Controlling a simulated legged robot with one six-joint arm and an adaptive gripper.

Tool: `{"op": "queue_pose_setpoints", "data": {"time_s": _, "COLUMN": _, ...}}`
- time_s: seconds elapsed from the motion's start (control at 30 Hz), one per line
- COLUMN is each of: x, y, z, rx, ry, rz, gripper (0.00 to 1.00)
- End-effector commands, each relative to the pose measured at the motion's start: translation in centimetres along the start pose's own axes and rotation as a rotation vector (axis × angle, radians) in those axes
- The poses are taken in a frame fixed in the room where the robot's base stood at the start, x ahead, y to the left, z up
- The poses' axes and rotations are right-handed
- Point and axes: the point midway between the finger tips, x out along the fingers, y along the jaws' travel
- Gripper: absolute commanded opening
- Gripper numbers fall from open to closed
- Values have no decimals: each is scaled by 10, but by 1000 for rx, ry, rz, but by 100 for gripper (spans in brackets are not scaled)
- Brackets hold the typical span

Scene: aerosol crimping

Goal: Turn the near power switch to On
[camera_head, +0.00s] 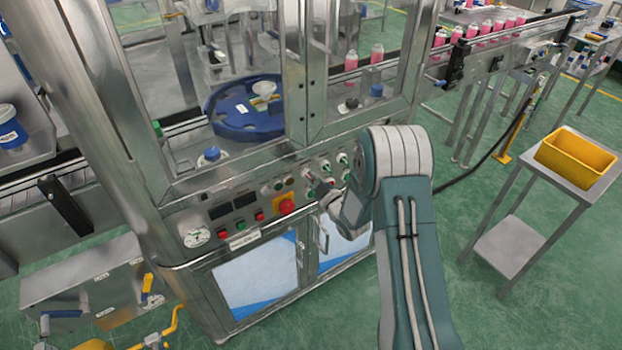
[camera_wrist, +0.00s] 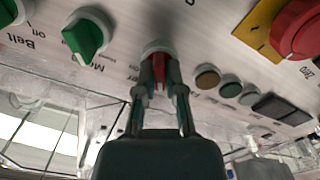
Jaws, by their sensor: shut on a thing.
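A red switch knob (camera_wrist: 158,62) on a pale round base sits on the machine's control panel in the wrist view. My gripper (camera_wrist: 159,88) has its two fingers on either side of this knob and is shut on it. The knob's red grip looks roughly in line with the fingers. Its label and On/Off marks are hidden or cannot be read. In the head view my gripper (camera_head: 327,192) is at the panel's front, right of the red emergency stop (camera_head: 286,205), and the gripped knob is largely hidden there.
A green knob (camera_wrist: 86,36) stands left of my gripper in the wrist view, with another (camera_wrist: 12,12) further left. Round buttons (camera_wrist: 230,86) and the emergency stop (camera_wrist: 299,30) lie to the right. Cabinet door handles (camera_head: 321,236) project below the panel.

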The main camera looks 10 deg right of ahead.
Motion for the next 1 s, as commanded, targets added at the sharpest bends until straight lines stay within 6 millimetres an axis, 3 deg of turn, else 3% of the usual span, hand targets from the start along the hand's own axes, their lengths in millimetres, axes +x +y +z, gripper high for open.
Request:
{"op": "queue_pose_setpoints", "data": {"time_s": 0.37, "x": 0, "y": 0, "z": 0, "rx": 152, "ry": 0, "rz": -3, "gripper": 0}}
{"op": "queue_pose_setpoints", "data": {"time_s": 1.0, "x": 0, "y": 2, "z": 2, "rx": 736, "ry": -2, "rz": -2, "gripper": 0}}
